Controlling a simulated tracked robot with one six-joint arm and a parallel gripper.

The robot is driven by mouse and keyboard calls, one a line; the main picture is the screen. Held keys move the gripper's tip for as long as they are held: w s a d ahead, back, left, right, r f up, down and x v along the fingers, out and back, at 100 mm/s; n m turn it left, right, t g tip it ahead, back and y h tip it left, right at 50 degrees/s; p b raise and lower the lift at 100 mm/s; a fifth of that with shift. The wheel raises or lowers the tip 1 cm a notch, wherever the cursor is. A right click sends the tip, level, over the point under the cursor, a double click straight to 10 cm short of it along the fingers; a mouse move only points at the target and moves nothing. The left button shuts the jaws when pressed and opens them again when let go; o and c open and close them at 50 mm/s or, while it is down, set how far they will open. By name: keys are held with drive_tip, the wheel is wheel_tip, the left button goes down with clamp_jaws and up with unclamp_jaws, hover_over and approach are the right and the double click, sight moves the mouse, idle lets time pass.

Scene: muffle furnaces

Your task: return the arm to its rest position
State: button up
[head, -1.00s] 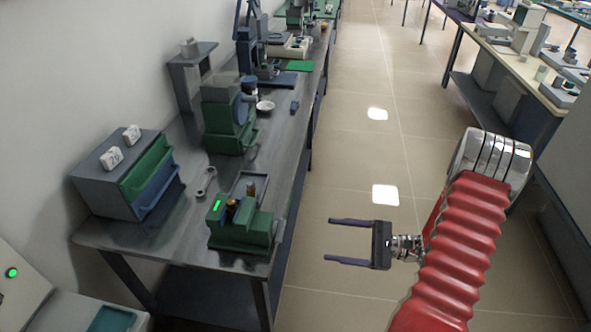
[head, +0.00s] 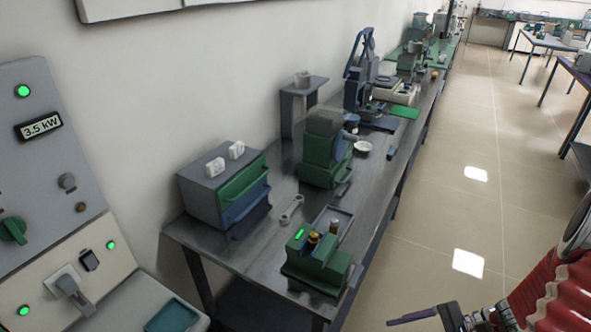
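My gripper (head: 418,316) is at the bottom edge of the head view, right of centre, over the floor beside the bench. One dark finger shows, pointing left from the outer end of the palm, as when the gripper stood open earlier; the other finger is cut off by the frame. Nothing shows held in it. My red-sleeved arm (head: 560,290) enters from the lower right corner, mostly out of frame.
The long grey bench (head: 262,262) carries a green device (head: 318,262), a drawer cabinet (head: 200,195) and a green machine (head: 322,160). A control panel (head: 50,170) stands at the left. The tiled floor (head: 440,225) right of the bench is clear.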

drive_tip(key=s+a+r+n+t+h, duration=0.1)
drive_tip(key=a+r+n+h, duration=0.2)
drive_tip(key=r, duration=0.6)
drive_tip(key=s+a+r+n+t+h, duration=0.1)
drive_tip(key=a+r+n+t+h, duration=0.1)
drive_tip(key=a+r+n+h, duration=0.2)
drive_tip(key=s+a+r+n+t+h, duration=0.1)
drive_tip(key=a+r+n+h, duration=0.2)
drive_tip(key=r, duration=1)
drive_tip(key=n+h, duration=0.2)
drive_tip(key=n, duration=0.3)
drive_tip(key=shift+a+r+t, duration=0.15)
drive_tip(key=shift+r+t, duration=0.2)
drive_tip(key=shift+t, duration=0.05)
drive_tip(key=shift+s, duration=0.15)
drive_tip(key=shift+c, duration=0.5)
